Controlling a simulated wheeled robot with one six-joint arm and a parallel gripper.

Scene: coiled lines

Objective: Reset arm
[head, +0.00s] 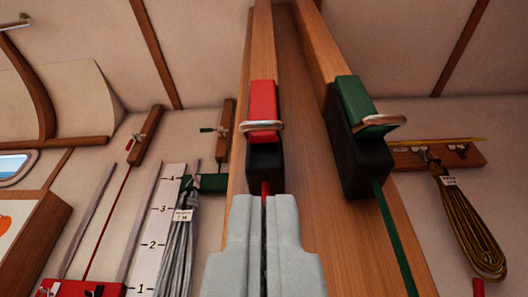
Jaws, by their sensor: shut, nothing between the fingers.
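My gripper (265,205) is in the lower middle of the head view, its two pale grey fingers side by side with only a thin dark gap. It is shut and holds nothing. Just beyond its tips is a red clutch (263,98) with a metal loop and a black body, mounted on a wooden beam. A red line shows between the black body and the fingertips. Whether the fingers touch the line or the body, I cannot tell.
A green clutch (356,100) with a black body and green line is on the wooden beam to the right. A coiled brown line (470,225) hangs at the right wall. A grey coil (179,250) hangs beside a numbered scale (157,225) at left.

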